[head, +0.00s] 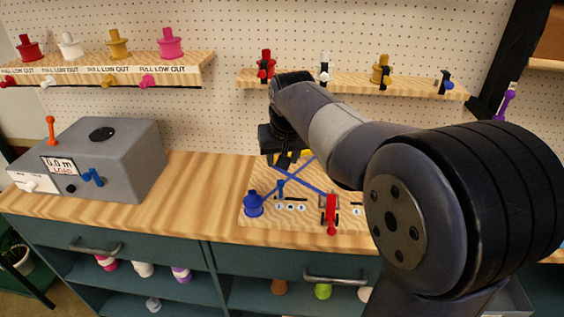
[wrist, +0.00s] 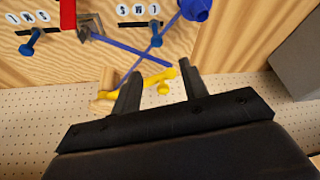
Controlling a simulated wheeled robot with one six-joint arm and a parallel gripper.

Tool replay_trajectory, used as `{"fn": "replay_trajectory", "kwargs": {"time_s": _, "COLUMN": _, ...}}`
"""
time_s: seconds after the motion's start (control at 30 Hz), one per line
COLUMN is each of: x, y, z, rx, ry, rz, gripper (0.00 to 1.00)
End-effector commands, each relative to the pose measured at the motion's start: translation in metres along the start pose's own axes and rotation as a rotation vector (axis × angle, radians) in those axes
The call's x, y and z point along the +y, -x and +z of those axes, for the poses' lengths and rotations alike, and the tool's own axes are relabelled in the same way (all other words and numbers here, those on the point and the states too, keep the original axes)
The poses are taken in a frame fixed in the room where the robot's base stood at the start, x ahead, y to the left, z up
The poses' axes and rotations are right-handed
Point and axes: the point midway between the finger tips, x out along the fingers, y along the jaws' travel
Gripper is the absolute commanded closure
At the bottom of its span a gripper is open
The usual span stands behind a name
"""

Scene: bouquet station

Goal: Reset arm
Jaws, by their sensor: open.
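My gripper (head: 283,158) hangs over the back of a light wooden board on the workbench, with the arm reaching in from the right. In the wrist view my gripper (wrist: 158,90) has its two fingers apart, and nothing is visibly held between them. A yellow piece (wrist: 145,88) shows behind and between the fingers; I cannot tell whether it touches them. Blue crossed rods (head: 305,178) lie on the board just below my gripper. A blue spool-like piece (head: 253,204) stands at the board's front left, and a red piece (head: 331,213) stands to its right.
A grey box with a display (head: 90,160) stands on the bench at left. Two wooden shelves (head: 180,75) on the pegboard hold coloured pieces; my arm passes close to the right shelf (head: 425,88). Bench surface between box and board (head: 195,190) is clear. Teal drawers (head: 150,245) are below.

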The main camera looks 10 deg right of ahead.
Motion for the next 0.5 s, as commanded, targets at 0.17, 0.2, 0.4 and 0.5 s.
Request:
{"fn": "replay_trajectory", "kwargs": {"time_s": 0.17, "x": 0.0, "y": 0.0, "z": 0.0, "rx": 0.0, "ry": 0.0, "rz": 0.0, "gripper": 0.58}}
{"fn": "replay_trajectory", "kwargs": {"time_s": 0.2, "x": 0.0, "y": 0.0, "z": 0.0, "rx": -0.001, "ry": 0.0, "rz": 0.0, "gripper": 0.58}}
{"fn": "replay_trajectory", "kwargs": {"time_s": 0.4, "x": 0.0, "y": -0.01, "z": 0.001, "rx": -0.005, "ry": 0.0, "rz": 0.001, "gripper": 0.58}}
{"fn": "replay_trajectory", "kwargs": {"time_s": 0.5, "x": 0.001, "y": -0.023, "z": 0.001, "rx": -0.006, "ry": 0.0, "rz": 0.001, "gripper": 0.58}}
